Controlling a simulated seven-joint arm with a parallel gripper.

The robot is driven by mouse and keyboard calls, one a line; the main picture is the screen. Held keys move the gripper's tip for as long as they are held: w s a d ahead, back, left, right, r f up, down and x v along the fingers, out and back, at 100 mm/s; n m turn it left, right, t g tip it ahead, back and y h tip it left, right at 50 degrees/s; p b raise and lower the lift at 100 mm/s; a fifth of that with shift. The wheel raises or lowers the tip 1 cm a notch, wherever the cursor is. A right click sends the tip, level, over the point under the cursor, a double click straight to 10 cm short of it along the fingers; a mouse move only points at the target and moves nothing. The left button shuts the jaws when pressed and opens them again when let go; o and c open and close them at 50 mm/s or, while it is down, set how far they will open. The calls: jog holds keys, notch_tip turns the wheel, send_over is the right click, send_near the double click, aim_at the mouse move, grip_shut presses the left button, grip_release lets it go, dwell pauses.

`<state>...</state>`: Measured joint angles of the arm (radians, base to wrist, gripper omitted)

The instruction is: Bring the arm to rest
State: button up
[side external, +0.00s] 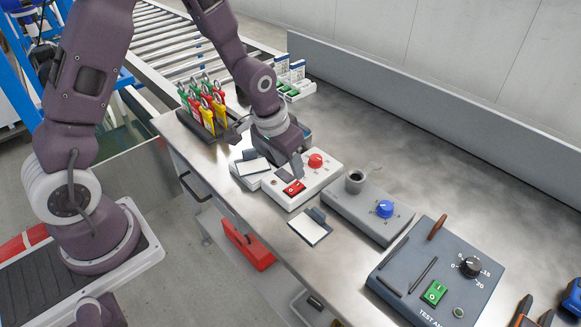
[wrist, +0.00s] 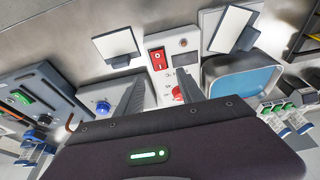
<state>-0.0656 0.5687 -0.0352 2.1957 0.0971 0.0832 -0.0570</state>
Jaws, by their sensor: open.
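My gripper (side external: 296,168) is over the white test box (side external: 318,181), with its fingers pointing down near the box's red rocker switch (side external: 294,188) and red knob (side external: 316,160). In the wrist view my gripper (wrist: 163,82) has its two fingers spread apart with nothing held between them. The red switch (wrist: 158,59) and part of the red knob (wrist: 177,92) show between the fingers there. Whether a fingertip touches the box cannot be told.
A grey box with a blue knob (side external: 385,208) and a dark station with a green switch (side external: 434,292) stand to the right. White cards (side external: 310,228) lie near the front edge. A rack of coloured tags (side external: 204,108) stands at left. The bench's back right is clear.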

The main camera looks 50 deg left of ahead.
jog(key=v, duration=0.9)
jog(key=s+r+t, duration=0.1)
jog(key=s+r, duration=0.5)
jog(key=s, duration=0.4)
jog(key=s+d+r+t, duration=0.1)
jog(key=s+r, duration=0.5)
jog(key=s, duration=0.5)
jog(key=shift+d+r, duration=0.15)
jog(key=shift+r, duration=0.2)
